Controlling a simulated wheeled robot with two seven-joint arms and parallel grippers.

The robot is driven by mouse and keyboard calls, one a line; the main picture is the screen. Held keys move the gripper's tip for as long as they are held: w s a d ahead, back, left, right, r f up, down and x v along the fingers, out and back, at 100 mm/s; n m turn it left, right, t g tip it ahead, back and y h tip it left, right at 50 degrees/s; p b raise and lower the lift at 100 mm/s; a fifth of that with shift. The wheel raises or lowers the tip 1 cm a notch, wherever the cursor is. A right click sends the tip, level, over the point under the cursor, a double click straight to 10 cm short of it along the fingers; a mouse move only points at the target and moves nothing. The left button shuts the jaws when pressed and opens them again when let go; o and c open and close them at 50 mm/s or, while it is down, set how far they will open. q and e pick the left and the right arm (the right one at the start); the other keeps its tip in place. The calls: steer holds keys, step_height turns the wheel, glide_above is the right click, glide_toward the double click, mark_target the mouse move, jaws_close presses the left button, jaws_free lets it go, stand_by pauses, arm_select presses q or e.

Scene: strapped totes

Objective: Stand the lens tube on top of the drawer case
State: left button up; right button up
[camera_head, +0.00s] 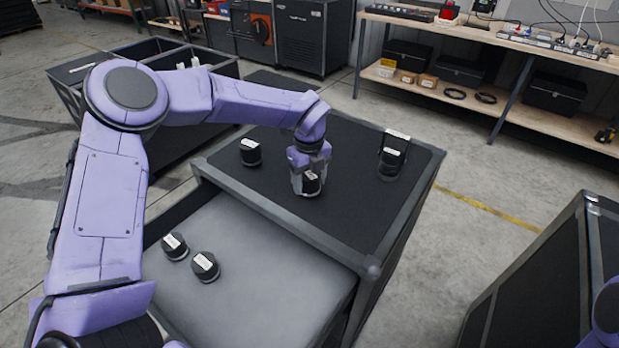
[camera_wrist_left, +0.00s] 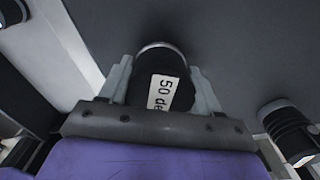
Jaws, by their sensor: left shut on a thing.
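My left gripper (camera_head: 309,172) is shut on a black lens tube (camera_head: 312,184) with a pale label, over the drawer case's dark top (camera_head: 345,215). In the left wrist view the fingers (camera_wrist_left: 162,88) close on both sides of this lens tube (camera_wrist_left: 168,65), whose label reads "50 de" before it is cut off. The tube looks upright and very near the top; I cannot tell whether its base touches. The drawer case has its drawer (camera_head: 270,290) pulled out toward the lower left. My right gripper is out of view.
On the case top, a short black cylinder (camera_head: 250,153) stands left and a taller one (camera_head: 393,157) right. Two more labelled cylinders, one left (camera_head: 174,246) and one right (camera_head: 205,267), are in the drawer. Another dark case (camera_head: 545,285) stands lower right. The top's front right is clear.

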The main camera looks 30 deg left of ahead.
mark_target(309, 173)
arm_select(q)
steer(key=shift+f, duration=0.2)
steer(key=o, duration=1.3)
steer(key=shift+c, duration=0.2)
steer(key=shift+r, duration=0.4)
step_height(309, 173, up, 12)
steer(key=shift+f+b, duration=0.1)
steer(key=shift+b, duration=0.9)
